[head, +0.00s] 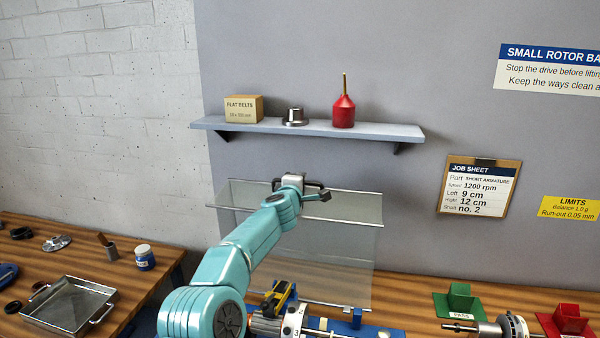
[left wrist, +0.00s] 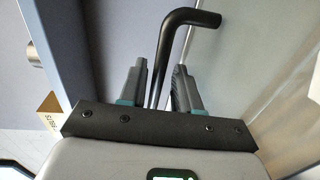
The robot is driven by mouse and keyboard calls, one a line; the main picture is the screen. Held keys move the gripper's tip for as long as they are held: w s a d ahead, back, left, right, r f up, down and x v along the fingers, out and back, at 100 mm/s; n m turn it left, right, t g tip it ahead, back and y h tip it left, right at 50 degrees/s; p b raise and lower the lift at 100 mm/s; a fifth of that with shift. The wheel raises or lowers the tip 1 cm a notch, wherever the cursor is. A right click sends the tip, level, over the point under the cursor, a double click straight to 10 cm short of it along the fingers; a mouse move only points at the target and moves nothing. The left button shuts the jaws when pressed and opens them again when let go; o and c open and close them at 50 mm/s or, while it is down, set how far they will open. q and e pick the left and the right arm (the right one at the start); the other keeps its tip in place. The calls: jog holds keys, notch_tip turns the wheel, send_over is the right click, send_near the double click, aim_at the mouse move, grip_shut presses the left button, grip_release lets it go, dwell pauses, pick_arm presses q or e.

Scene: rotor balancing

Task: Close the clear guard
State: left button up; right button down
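The clear guard (head: 345,248) is a see-through sheet with metal edge strips. It stands raised behind the bench in the head view, and a pale clear sheet shows at the right of the left wrist view (left wrist: 285,85). My left gripper (left wrist: 158,80) is at the guard's upper part, seen from behind in the head view (head: 298,184). A bent black handle bar (left wrist: 187,19) runs between its two grey fingers. The fingers stand apart, with a gap visible beside the bar. My right gripper is not in view.
A wall shelf (head: 370,130) above the guard holds a box (head: 243,109), a metal part (head: 295,116) and a red oil can (head: 344,110). Below are a yellow-black device (head: 277,298), a green block (head: 459,298) and a red block (head: 570,319). A metal tray (head: 38,311) lies left.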

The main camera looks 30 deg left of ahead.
pick_arm(q)
jog(key=shift+s+r, duration=0.2)
jog(key=shift+w+a+f, duration=0.1)
jog(key=shift+w+f, duration=0.05)
jog(key=shift+w, duration=0.05)
jog(key=c, duration=0.4)
grip_shut()
